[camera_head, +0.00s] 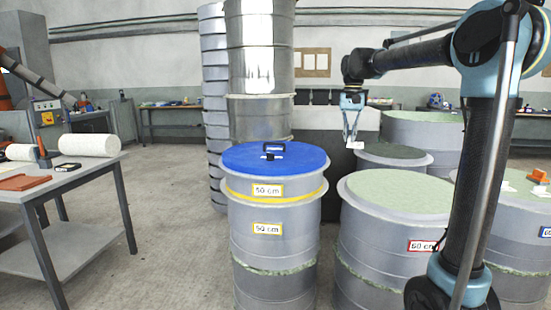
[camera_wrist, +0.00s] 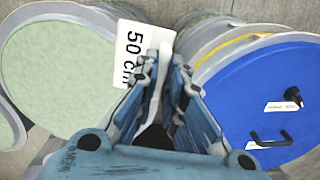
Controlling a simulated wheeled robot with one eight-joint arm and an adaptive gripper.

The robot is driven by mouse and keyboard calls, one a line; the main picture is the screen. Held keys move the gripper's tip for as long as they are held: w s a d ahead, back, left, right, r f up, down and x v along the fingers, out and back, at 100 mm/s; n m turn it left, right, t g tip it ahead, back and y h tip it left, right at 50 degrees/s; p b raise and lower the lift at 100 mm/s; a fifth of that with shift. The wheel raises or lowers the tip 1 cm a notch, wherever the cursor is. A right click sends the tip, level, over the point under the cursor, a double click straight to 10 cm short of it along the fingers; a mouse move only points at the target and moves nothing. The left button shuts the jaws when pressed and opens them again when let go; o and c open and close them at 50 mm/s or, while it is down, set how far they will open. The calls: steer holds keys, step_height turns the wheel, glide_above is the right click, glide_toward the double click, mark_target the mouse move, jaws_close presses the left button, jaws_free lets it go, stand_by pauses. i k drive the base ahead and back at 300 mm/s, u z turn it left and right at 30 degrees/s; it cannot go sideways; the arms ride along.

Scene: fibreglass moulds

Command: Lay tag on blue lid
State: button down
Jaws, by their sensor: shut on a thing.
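The blue lid (camera_head: 270,170) sits on top of a grey cylindrical mould with 50 cm labels on its side. It carries a black handle (camera_head: 273,147); in the wrist view the blue lid (camera_wrist: 250,95) is on the right with the handle, a dark knob and small white labels on it. My gripper (camera_head: 352,138) is to the right of the lid and above the moulds, apart from the lid. It is shut on a white tag (camera_wrist: 140,50) reading 50 cm. In the head view the tag (camera_head: 355,145) is a small white piece at the fingertips.
A green-topped mould (camera_head: 400,192) marked 60 cm stands right of the blue-lidded one, and a darker-topped mould (camera_head: 393,153) is behind it. Tall stacked grey cylinders (camera_head: 260,60) rise behind the lid. A table (camera_head: 70,178) with tools and a white roll is at left.

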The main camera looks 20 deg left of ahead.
mark_target(305, 153)
steer(key=u, duration=0.5)
steer(key=i, duration=1)
steer(key=z, duration=0.05)
